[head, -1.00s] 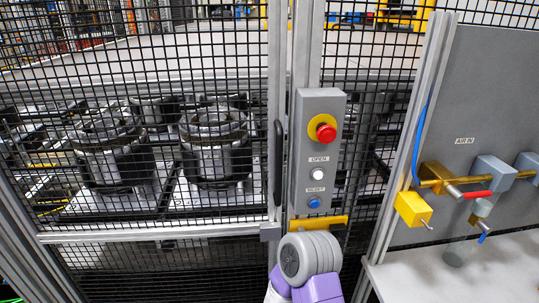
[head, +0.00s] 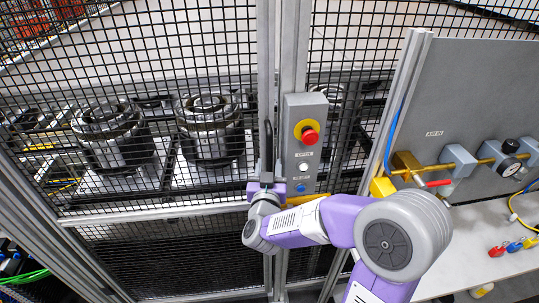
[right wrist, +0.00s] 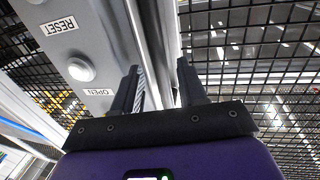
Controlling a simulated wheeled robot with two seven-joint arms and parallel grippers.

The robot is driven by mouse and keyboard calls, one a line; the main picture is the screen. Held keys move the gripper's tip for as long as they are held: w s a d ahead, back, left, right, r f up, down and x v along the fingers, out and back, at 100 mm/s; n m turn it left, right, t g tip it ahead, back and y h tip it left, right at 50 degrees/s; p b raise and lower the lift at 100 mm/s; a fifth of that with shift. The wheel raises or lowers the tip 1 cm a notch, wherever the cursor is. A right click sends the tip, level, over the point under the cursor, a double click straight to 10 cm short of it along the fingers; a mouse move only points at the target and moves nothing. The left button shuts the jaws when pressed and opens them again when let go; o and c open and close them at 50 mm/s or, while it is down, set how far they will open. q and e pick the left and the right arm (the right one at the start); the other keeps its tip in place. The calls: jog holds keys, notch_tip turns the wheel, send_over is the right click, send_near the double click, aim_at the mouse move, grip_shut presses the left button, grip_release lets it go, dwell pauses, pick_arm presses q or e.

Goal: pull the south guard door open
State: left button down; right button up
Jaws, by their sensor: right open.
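The south guard door (head: 160,212) is a black mesh panel in a grey aluminium frame, and it looks shut. Its dark upright handle (head: 268,138) is on the door's right edge, left of the grey control box. My right gripper (head: 266,172) is at the lower part of the handle, with its purple body partly behind my arm. In the right wrist view its two dark fingers (right wrist: 158,85) are apart, pointing along the grey frame beside the control box. I cannot tell whether the handle is between them. My left gripper is out of view.
The control box (head: 303,140) carries a red emergency button (head: 309,136), a white button (head: 303,167) and a blue button (head: 300,187). A grey panel with brass air fittings (head: 407,167) stands at right above a pale bench (head: 465,225). Dark clutch units (head: 208,130) sit behind the mesh.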

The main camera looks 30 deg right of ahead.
aim_at(269, 160)
jog(key=shift+x, duration=2.1)
grip_shut()
